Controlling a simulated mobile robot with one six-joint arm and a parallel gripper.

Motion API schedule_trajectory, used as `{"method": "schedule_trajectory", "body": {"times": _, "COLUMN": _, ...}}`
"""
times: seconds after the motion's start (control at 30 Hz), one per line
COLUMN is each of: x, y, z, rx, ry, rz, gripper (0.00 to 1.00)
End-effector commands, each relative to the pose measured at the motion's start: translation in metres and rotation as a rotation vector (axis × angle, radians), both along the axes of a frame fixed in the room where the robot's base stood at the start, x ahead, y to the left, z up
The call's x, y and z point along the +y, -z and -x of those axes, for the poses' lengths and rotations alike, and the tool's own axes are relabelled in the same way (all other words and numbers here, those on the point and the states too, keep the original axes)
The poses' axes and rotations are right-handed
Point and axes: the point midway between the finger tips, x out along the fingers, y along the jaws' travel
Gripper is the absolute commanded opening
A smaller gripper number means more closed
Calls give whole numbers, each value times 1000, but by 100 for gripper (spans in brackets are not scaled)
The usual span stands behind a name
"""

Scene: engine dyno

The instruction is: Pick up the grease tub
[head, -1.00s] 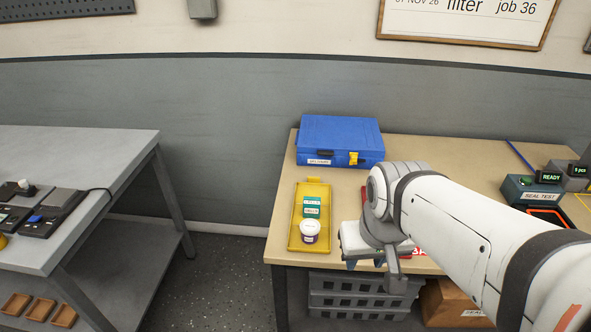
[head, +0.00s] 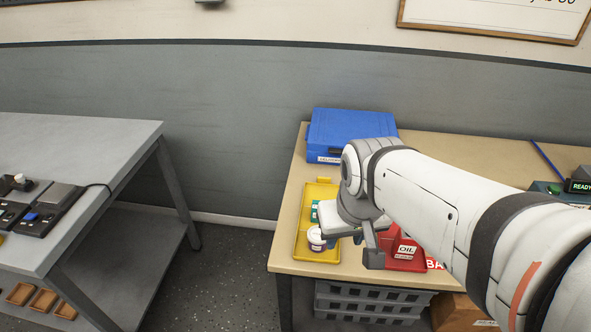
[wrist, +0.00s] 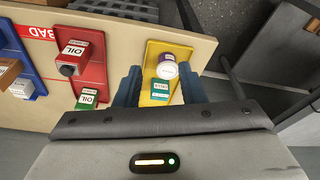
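The grease tub (head: 317,238), small and white-lidded with a purple band, stands at the near end of the yellow tray (head: 305,248). In the wrist view the tub (wrist: 167,69) is in the tray (wrist: 158,48), between my gripper's two blue fingers as seen from above. My gripper (wrist: 159,71) is open and empty, its fingers spread to either side of the tray. In the head view my gripper (head: 344,241) hangs just right of the tub, partly over the tray. I cannot tell its exact height.
A teal box (wrist: 160,88) lies in the tray beside the tub. A red tray (wrist: 92,50) with an oil container is to its left in the wrist view. A blue case (head: 350,130) stands behind on the table. A grey bench (head: 90,135) is at left across a floor gap.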

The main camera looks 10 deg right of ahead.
Motion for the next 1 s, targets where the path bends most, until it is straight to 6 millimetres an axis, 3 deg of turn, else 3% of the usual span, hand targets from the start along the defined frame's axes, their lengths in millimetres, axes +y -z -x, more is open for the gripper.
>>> {"method": "schedule_trajectory", "body": {"times": 0.13, "x": 0, "y": 0, "z": 0, "rx": 0, "ry": 0, "rz": 0, "gripper": 38}}
{"method": "schedule_trajectory", "body": {"times": 0.33, "x": 0, "y": 5, "z": -14, "rx": 26, "ry": 52, "rz": -11, "gripper": 54}}
{"method": "schedule_trajectory", "body": {"times": 0.53, "x": 3, "y": 28, "z": -63, "rx": 102, "ry": 231, "rz": -42, "gripper": 70}}
{"method": "schedule_trajectory", "body": {"times": 0.8, "x": 0, "y": 75, "z": -122, "rx": 191, "ry": 488, "rz": -62, "gripper": 70}}
{"method": "schedule_trajectory", "body": {"times": 1.0, "x": -1, "y": 95, "z": -140, "rx": 215, "ry": 569, "rz": -66, "gripper": 70}}
